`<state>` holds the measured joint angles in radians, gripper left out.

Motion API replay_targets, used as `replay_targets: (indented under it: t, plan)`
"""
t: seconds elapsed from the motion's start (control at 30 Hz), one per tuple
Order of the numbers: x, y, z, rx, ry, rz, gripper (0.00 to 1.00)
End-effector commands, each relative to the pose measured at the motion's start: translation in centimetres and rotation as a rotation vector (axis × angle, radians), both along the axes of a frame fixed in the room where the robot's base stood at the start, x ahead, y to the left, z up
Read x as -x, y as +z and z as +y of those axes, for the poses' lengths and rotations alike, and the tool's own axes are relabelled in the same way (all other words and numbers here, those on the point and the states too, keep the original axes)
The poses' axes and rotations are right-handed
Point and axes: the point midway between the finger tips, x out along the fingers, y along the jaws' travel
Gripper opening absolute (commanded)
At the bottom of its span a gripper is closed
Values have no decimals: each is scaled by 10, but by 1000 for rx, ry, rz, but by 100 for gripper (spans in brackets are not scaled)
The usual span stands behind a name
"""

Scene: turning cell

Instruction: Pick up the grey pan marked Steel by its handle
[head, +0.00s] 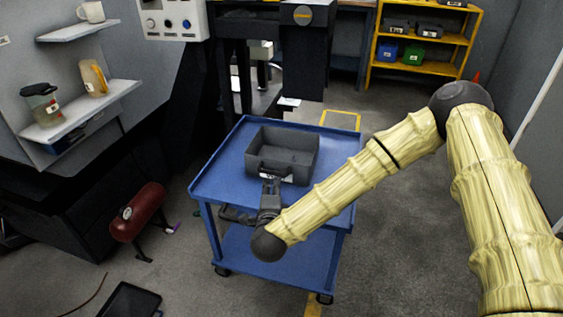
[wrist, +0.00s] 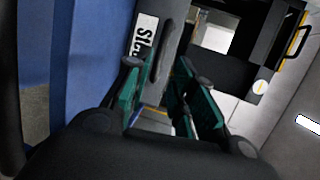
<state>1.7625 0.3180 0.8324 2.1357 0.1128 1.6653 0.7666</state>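The grey pan (head: 301,172) is a deep rectangular box on the top shelf of the blue cart (head: 222,176). In the wrist view a white label (wrist: 144,36) on its side shows letters that read as the start of "Steel", partly cut off. The pan's dark handle (wrist: 165,50) stands out beside the label. My gripper (head: 270,180) is at the pan's near side. In the wrist view my gripper (wrist: 160,68) has its green-padded fingers apart, one on each side of the handle's line. I cannot tell whether either finger touches the handle.
The cart has raised edges and a lower shelf (head: 270,270). A red tank (head: 140,212) stands on the floor at left, near a wall with shelves holding jars and a mug. A yellow rack (head: 420,65) with bins stands at the back right. The floor right of the cart is clear.

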Motion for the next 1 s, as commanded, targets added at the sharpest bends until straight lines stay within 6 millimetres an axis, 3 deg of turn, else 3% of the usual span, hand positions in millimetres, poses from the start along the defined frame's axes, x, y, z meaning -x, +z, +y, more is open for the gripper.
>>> replay_targets:
  t: [0.4, 0.67, 1.0]
  plan:
    - [-47, -9, 10, -4, 12, -3, 25]
    - [-63, -13, 8, -2, 12, -3, 25]
    - [-101, -21, 4, -3, 8, -4, 25]
